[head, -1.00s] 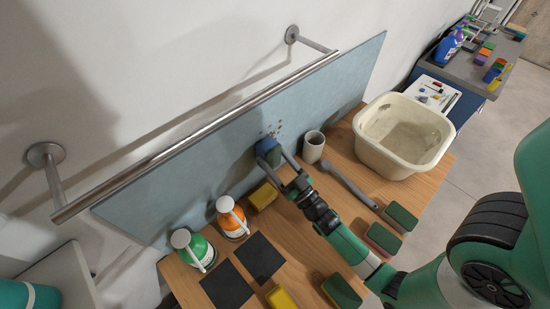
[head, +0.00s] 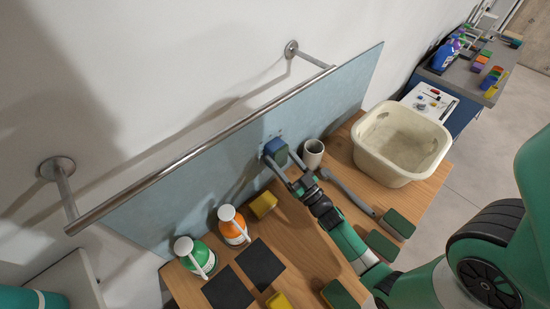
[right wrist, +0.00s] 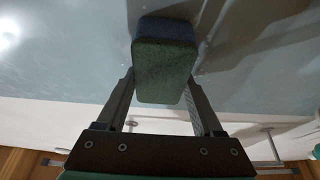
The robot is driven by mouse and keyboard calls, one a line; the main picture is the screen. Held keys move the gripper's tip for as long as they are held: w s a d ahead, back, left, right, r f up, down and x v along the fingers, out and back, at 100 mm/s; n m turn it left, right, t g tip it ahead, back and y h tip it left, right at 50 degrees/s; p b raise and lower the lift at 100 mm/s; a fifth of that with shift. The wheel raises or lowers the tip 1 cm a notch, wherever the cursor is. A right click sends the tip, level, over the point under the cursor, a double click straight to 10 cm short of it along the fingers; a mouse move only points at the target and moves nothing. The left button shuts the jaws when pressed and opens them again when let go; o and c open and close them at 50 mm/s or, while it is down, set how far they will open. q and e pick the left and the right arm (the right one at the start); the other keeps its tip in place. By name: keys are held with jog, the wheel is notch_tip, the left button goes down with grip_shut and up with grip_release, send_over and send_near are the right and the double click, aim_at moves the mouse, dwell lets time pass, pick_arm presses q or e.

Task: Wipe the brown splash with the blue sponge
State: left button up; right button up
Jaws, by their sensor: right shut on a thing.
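The blue sponge (head: 275,150) has a green backing and is held at the upright light-blue panel (head: 225,165). My right gripper (head: 291,172) is shut on it, a finger on each side. In the right wrist view the sponge (right wrist: 165,68) shows its green face, with the blue side toward the panel; it seems to touch the panel. The brown splash (head: 280,133) is mostly hidden behind the sponge, with only faint specks at its upper edge. My left gripper is not in view.
A grey cup (head: 313,154) stands close right of the sponge, with a cream basin (head: 440,165) beyond. A yellow sponge (head: 263,204) and dark-green ones lie on the wooden table. A metal rail (head: 200,150) runs above.

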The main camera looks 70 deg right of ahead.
jog(key=shift+s+d, duration=0.1)
jog(key=shift+d, duration=0.05)
jog(key=shift+s+d+r, duration=0.1)
jog(key=shift+s+d, duration=0.1)
jog(key=shift+d, duration=0.3)
jog(key=d+r+p, duration=0.1)
jog(key=s+d+p, duration=0.1)
jog(key=p, duration=0.1)
jog(key=shift+s+d+r, duration=0.15)
jog(key=shift+d+r, duration=0.2)
jog(key=shift+a+f, duration=0.15)
jog(key=shift+a, duration=0.2)
jog(key=shift+w+a+b, duration=0.25)
jog(key=shift+w+a, duration=0.15)
jog(key=shift+a, duration=0.2)
jog(key=shift+w+a+b, duration=0.25)
jog(key=shift+w+a, duration=0.1)
jog(key=shift+a, duration=0.25)
jog(key=shift+w+a, duration=0.2)
jog(key=shift+a, duration=0.1)
